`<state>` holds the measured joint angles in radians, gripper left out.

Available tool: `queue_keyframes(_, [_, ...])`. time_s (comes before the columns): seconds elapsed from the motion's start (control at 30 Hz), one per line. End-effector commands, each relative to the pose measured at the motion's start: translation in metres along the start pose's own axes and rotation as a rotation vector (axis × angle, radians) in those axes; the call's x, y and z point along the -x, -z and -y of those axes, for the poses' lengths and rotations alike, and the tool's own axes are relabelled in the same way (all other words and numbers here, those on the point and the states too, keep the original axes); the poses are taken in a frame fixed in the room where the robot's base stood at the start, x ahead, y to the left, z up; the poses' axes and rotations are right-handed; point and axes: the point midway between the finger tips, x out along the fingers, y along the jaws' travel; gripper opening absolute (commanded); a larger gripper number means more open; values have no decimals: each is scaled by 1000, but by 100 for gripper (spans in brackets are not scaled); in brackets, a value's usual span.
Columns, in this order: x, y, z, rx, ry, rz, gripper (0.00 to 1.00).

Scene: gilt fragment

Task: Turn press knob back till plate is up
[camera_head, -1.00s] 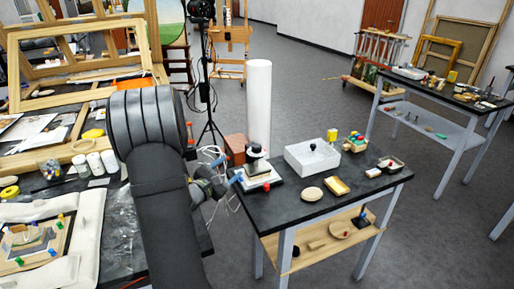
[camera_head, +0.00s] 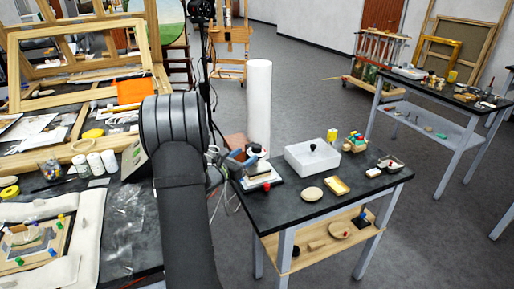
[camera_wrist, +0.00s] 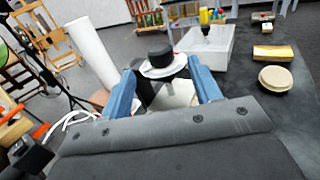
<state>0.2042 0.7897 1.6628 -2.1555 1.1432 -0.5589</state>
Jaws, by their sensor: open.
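The press stands at the left end of the black table (camera_head: 310,205). It has a black knob (camera_head: 256,148) on top, a white base (camera_head: 262,181) and a small red part at its front. In the wrist view the black knob (camera_wrist: 160,52) sits above a pale round plate (camera_wrist: 164,68), with a pale block below. My gripper (camera_head: 243,160) is at the press's left side. In the wrist view my gripper (camera_wrist: 161,70) is open, its blue fingers on either side of the plate. I cannot tell whether they touch it. The press's lower part is partly hidden.
A white box (camera_head: 312,157), a round wooden disc (camera_head: 312,194) and a yellow block (camera_head: 336,186) lie right of the press. A tall white roll (camera_head: 258,105) stands behind it. White cables (camera_wrist: 75,118) lie left of the press.

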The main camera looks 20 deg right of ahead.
Motion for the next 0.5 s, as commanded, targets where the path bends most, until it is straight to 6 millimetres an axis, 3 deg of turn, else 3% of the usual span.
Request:
queue_keyframes(0.2, [-46,0,1,-1,2,1,57])
queue_keyframes(0.5, [-77,0,0,0,0,0,57])
